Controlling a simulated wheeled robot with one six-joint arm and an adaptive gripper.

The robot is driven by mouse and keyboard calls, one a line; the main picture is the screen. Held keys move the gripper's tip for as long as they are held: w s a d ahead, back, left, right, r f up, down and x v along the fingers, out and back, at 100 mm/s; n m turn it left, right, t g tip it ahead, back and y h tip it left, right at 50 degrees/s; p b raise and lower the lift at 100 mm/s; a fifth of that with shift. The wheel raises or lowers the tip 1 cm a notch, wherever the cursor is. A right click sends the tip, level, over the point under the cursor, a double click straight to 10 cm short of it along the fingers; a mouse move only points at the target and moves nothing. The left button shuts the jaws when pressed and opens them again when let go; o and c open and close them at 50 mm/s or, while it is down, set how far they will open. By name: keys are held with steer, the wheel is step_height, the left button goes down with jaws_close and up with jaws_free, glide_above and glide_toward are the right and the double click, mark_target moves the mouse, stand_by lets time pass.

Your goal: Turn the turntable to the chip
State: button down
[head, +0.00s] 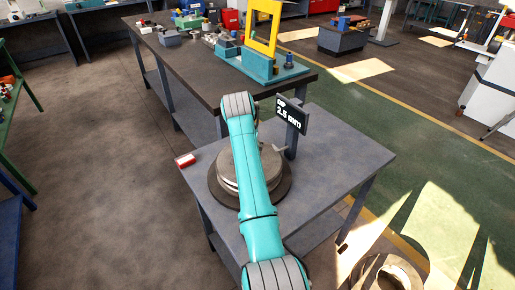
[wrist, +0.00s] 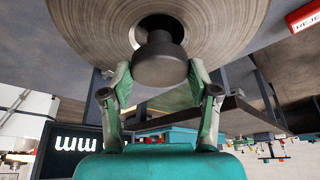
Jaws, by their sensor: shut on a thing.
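The round turntable (head: 284,187) sits on the grey table, with stacked pale metal discs (head: 268,165) on it, partly hidden by my arm. Its ringed brown face (wrist: 225,30) fills the top of the wrist view. In the head view my arm hides the gripper.
A dark sign reading 2.5 mm (head: 291,115) stands on a post behind the turntable. A long workbench (head: 190,75) with a teal and yellow machine (head: 262,65) stands beyond. The grey table's right side (head: 345,160) is clear.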

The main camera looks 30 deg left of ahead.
steer(key=shift+c, duration=1.3)
jaws_free()
steer(key=v, duration=1.2)
